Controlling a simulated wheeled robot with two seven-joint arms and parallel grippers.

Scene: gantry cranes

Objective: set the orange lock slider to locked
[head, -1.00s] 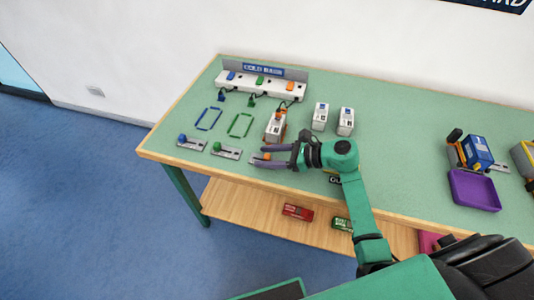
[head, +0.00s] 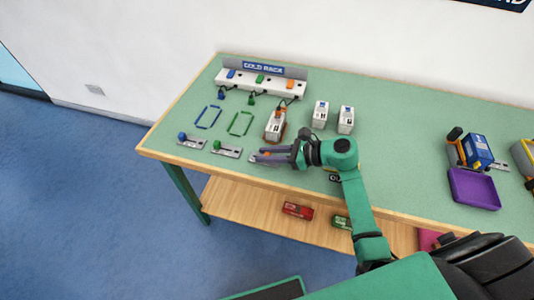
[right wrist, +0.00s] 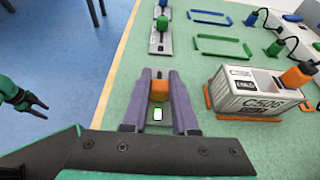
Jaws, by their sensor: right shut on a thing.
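The orange lock slider knob (right wrist: 159,91) stands between the two purple fingers of my right gripper (right wrist: 160,84) in the right wrist view. The fingers are shut on it. A small white patch with a green edge (right wrist: 158,115) shows just on the palm side of the knob. In the head view my right gripper (head: 272,155) lies low over the table's front edge, and its fingers mostly hide the slider's plate (head: 254,160). My left gripper (right wrist: 33,106) shows at the left of the right wrist view, empty over the floor, its fingers apart.
A white case (head: 275,126) marked C506 stands just behind my right gripper, with an orange plug on it. The green slider (head: 226,150) and blue slider (head: 191,141) lie to the left. Two white cases (head: 320,116) (head: 346,121) stand farther right. The purple tray (head: 474,189) is at the right.

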